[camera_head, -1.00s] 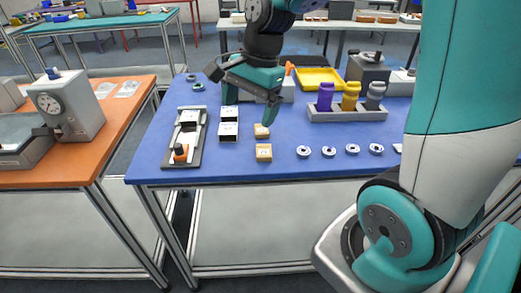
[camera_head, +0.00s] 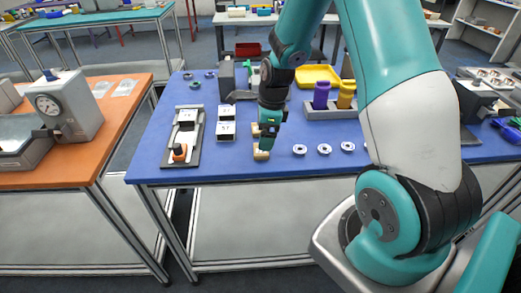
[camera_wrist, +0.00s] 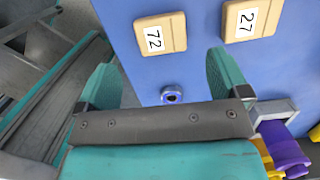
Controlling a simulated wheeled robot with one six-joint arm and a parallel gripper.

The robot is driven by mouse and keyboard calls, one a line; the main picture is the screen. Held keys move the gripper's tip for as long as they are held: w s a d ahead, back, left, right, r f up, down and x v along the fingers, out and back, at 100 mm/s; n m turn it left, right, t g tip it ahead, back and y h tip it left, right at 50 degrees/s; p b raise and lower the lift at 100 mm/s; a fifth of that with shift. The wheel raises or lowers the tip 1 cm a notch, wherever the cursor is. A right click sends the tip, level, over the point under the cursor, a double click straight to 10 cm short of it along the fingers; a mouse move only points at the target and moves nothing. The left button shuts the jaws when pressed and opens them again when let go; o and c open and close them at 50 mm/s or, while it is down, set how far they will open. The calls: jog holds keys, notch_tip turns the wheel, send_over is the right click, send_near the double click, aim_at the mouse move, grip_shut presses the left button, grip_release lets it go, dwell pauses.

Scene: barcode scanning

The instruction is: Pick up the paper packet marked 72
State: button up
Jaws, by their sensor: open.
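The tan packet marked 72 (camera_wrist: 151,41) lies on the blue table near its front edge. It is beyond my open fingertips in the wrist view, apart from them. The tan packet marked 27 (camera_wrist: 240,23) lies beside it, to the right in that view. In the head view the front packet (camera_head: 261,156) shows just below my gripper (camera_head: 266,146), and the arm mostly hides the other one. My gripper (camera_wrist: 164,72) is open and empty, with its two teal fingers spread apart.
Several white rings (camera_head: 324,149) lie right of the packets. Two white boxes (camera_head: 226,129) and a tray with an orange-topped item (camera_head: 179,152) stand to the left. A holder with purple (camera_head: 321,95) and yellow bottles stands behind.

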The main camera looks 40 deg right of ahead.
jog(key=shift+w+a+f+p, duration=0.15)
jog(key=shift+f+p, duration=0.1)
jog(key=shift+f, duration=0.7)
jog(key=shift+w+a+f+p, duration=0.1)
jog(key=shift+f+p, duration=0.15)
jog(key=shift+f, duration=0.65)
jog(key=shift+w+a+f+p, duration=0.15)
jog(key=shift+f+p, duration=0.1)
jog(key=shift+f, duration=0.7)
jog(key=c, duration=1)
jog(key=shift+r, duration=0.1)
